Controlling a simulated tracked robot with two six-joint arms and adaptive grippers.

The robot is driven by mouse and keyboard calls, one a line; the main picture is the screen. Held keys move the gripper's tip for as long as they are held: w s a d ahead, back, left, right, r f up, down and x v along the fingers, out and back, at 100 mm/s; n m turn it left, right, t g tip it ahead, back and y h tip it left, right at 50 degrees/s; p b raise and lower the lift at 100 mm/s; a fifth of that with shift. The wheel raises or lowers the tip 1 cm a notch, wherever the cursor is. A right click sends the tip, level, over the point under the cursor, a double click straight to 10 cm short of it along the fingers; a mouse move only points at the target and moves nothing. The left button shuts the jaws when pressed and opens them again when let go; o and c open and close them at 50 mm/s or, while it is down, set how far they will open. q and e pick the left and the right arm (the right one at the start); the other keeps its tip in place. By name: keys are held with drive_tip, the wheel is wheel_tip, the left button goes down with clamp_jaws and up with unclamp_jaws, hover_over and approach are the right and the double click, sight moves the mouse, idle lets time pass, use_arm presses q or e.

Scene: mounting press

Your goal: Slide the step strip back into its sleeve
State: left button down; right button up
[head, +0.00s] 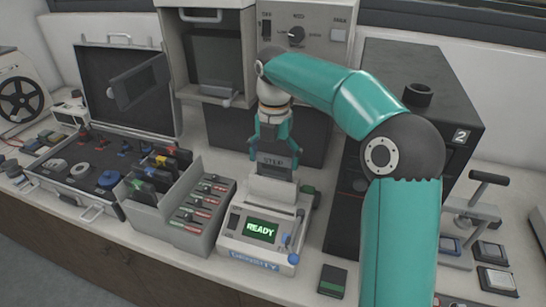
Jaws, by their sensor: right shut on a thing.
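My right gripper (273,150) reaches down from above at the middle of the bench. It is shut on the step strip, which I take to be the dark grey piece marked STEP (274,164) at its fingertips. This piece is upright, just above a pale upright block (271,190) behind the density meter (258,235). The meter's green display reads READY. I cannot tell the sleeve apart from the strip or the block, nor whether the strip is inside anything. My left gripper is not in view.
A grey sorter (162,217) with dark cards stands left of the meter. An open case (72,190) lies further left. The dark cabinet marked 2 (420,75) stands right, partly behind my arm. A lever press (474,208) and small blocks are at far right.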

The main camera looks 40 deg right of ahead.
drive_tip(key=shift+f+b, duration=1)
drive_tip(key=shift+f, duration=0.85)
drive_tip(key=o, duration=0.9)
drive_tip(key=shift+c, duration=0.2)
drive_tip(key=shift+r, duration=0.1)
wheel_tip(320, 180, up, 12)
drive_tip(key=shift+f, duration=0.15)
